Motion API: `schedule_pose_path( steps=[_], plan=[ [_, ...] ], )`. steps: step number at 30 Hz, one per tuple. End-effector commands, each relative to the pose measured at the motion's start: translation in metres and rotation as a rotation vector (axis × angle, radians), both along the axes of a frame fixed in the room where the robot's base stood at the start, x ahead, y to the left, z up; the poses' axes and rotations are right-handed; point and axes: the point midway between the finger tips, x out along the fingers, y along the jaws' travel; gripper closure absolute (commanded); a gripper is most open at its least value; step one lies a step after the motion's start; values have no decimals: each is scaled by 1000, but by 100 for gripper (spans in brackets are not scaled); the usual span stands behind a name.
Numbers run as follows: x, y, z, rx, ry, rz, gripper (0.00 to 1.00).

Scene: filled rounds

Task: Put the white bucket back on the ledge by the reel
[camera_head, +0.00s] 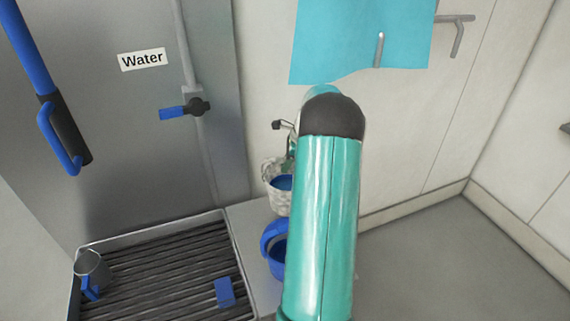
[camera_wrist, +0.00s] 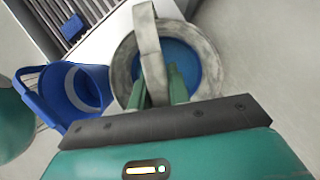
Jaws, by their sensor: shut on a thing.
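The white bucket (camera_head: 277,199), mottled white with a blue inside, shows left of my arm in the head view. In the wrist view its rim (camera_wrist: 124,62) is seen from above, and its pale strap handle (camera_wrist: 150,45) runs up between my green fingers. My gripper (camera_wrist: 159,88) is shut on this handle. The pale ledge (camera_head: 246,216) lies beneath and beside the bucket; I cannot tell whether the bucket touches it. I cannot make out a reel. My arm hides part of the area in the head view.
A blue bucket (camera_head: 275,256) stands close to the white one; it also shows in the wrist view (camera_wrist: 62,95). A slatted grate (camera_head: 165,285) at left holds a grey pail (camera_head: 93,267) and a blue block (camera_head: 225,291). Floor (camera_head: 450,260) at right is clear.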

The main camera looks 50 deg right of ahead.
Motion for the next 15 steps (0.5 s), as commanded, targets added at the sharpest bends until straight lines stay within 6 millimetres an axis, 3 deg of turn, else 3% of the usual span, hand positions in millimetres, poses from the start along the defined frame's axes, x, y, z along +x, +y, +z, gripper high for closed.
schedule_pose_path(
  steps=[8, 15],
  plan=[
    [2, -1, -19, -4, -4, 0, 100],
    [4, -1, -47, -4, -4, 0, 100]
  ],
)
